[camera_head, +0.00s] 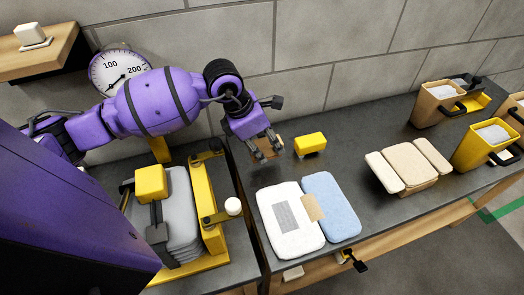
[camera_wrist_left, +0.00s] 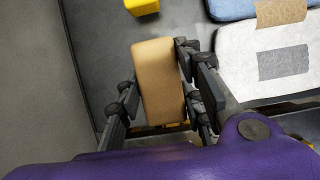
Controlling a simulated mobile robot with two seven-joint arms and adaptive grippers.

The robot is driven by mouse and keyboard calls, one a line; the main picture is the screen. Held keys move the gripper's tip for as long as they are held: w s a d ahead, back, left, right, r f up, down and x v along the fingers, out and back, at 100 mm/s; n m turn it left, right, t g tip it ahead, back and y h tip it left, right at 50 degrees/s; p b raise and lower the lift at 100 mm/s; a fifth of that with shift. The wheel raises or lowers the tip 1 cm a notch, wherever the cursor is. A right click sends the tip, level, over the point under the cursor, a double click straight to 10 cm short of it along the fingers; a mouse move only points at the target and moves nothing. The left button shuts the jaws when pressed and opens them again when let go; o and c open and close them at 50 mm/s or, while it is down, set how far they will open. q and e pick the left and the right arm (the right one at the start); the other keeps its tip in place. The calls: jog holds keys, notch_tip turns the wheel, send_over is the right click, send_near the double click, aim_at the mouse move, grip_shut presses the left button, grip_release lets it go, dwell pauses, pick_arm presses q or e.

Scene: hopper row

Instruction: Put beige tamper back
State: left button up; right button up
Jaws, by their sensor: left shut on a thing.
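The beige tamper (camera_wrist_left: 158,80) is a rounded tan block in the left wrist view, between the fingers of my left gripper (camera_wrist_left: 157,90). In the head view my left gripper (camera_head: 270,152) points down over the dark worktop and the tamper is mostly hidden by the fingers. The gripper is shut on the tamper. I cannot tell whether the tamper touches the worktop. A yellow block (camera_head: 310,143) sits just right of the gripper; it also shows in the left wrist view (camera_wrist_left: 142,6). My right gripper is not in view.
A white bag (camera_head: 283,240) and a blue bag (camera_head: 335,190) lie in front of the gripper. Beige pads (camera_head: 408,164) lie farther right, before a beige hopper (camera_head: 432,106) and a yellow hopper (camera_head: 470,152). A yellow-framed press (camera_head: 215,235) stands left. Worktop behind the pads is clear.

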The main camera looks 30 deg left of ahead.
aim_at(256, 143)
pick_arm(q)
jog(key=f, duration=0.1)
jog(key=a+f, duration=0.1)
jog(key=f, duration=0.1)
jog(key=shift+f, duration=0.55)
jog(key=shift+f, duration=0.25)
jog(key=o, duration=1.3)
jog(key=shift+r, duration=0.5)
jog(key=v, duration=0.7)
jog(key=shift+s, duration=0.1)
